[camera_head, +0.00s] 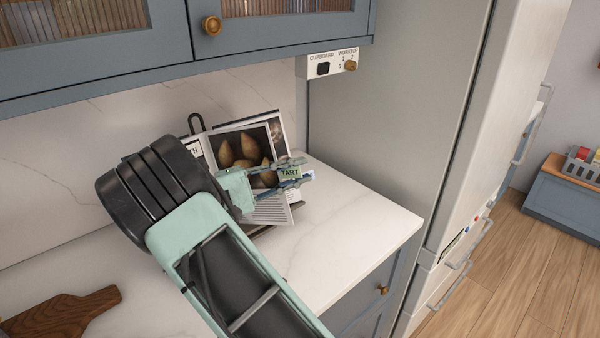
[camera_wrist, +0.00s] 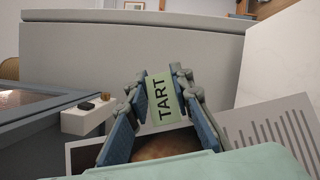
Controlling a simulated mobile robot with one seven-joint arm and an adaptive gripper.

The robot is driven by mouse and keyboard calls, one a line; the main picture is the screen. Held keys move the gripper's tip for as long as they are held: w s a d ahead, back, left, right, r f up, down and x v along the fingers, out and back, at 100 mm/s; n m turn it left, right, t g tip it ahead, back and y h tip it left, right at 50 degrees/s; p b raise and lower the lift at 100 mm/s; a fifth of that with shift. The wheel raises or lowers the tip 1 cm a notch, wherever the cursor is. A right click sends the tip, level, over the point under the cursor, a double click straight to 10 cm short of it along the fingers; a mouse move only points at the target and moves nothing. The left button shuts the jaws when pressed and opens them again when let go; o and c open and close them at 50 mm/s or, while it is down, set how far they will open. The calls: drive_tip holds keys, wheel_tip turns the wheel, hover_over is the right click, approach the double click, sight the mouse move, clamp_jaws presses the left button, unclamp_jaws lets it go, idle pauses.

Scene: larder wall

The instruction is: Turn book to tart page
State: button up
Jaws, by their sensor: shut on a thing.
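The book (camera_head: 258,140) stands open on a dark stand on the white worktop, against the back wall. A page with a photo of brown pear-like shapes shows, partly hidden by my gripper and arm. A green tab marked TART (camera_head: 289,173) sticks out at the page's right side. My gripper (camera_head: 292,172) is shut on the TART tab. In the wrist view the tab (camera_wrist: 164,98) sits between the two blue finger pads of my gripper (camera_wrist: 160,100). Part of a page with grey lines (camera_wrist: 270,130) shows at the right there.
A wall cabinet (camera_head: 130,45) hangs above the book, with a switch box (camera_head: 333,65) below its right end. A tall grey panel (camera_head: 400,120) stands right of the worktop (camera_head: 360,215). A wooden board (camera_head: 65,312) lies at the lower left. The worktop's right front is clear.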

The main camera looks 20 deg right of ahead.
drive_tip(key=shift+s+a+m+g, duration=0.3)
drive_tip(key=shift+s+a, duration=0.05)
drive_tip(key=shift+s, duration=0.05)
drive_tip(key=shift+a+r, duration=0.1)
idle(0.4)
drive_tip(key=o, duration=0.9)
wheel_tip(320, 180, up, 10)
